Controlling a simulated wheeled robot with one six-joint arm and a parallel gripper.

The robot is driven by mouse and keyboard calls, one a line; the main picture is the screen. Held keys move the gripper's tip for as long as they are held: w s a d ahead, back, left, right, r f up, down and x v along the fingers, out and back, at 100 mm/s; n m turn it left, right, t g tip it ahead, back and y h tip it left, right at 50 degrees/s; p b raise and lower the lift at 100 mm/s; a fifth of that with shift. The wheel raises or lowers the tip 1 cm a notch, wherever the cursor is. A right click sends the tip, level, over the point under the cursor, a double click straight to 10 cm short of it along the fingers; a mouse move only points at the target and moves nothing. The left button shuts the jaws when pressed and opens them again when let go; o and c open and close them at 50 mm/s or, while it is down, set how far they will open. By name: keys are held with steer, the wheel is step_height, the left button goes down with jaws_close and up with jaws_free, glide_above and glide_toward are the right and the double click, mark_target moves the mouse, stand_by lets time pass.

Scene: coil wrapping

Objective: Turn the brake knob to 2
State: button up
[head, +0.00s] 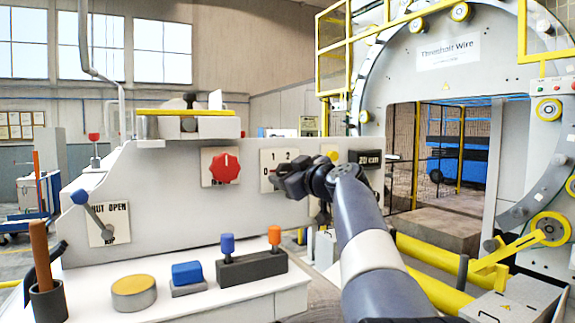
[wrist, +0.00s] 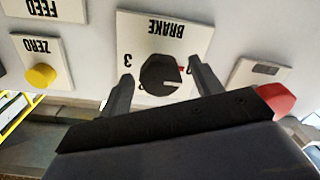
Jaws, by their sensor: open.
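The brake plate (head: 281,157) is a pale square on the console's upright panel, with 0, 1 and 2 showing in the head view. In the wrist view the plate (wrist: 190,35) appears upside down, with BRAKE and 3 readable. Its black knob (wrist: 160,75) has a red mark on its right side in that view, pointing at the partly covered 0. My gripper (wrist: 160,69) is open, with one finger on each side of the knob; contact cannot be told.
A red knob (head: 223,168) on its own plate is left of the brake plate. A yellow ZERO button (wrist: 41,76) and a length display (head: 368,158) are to its right in the head view. Blue and orange levers (head: 274,236) stand on the ledge below.

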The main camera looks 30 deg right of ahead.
steer(key=shift+w+a, duration=0.1)
steer(key=shift+w, duration=0.2)
steer(key=shift+c, duration=0.3)
steer(key=c, duration=0.9)
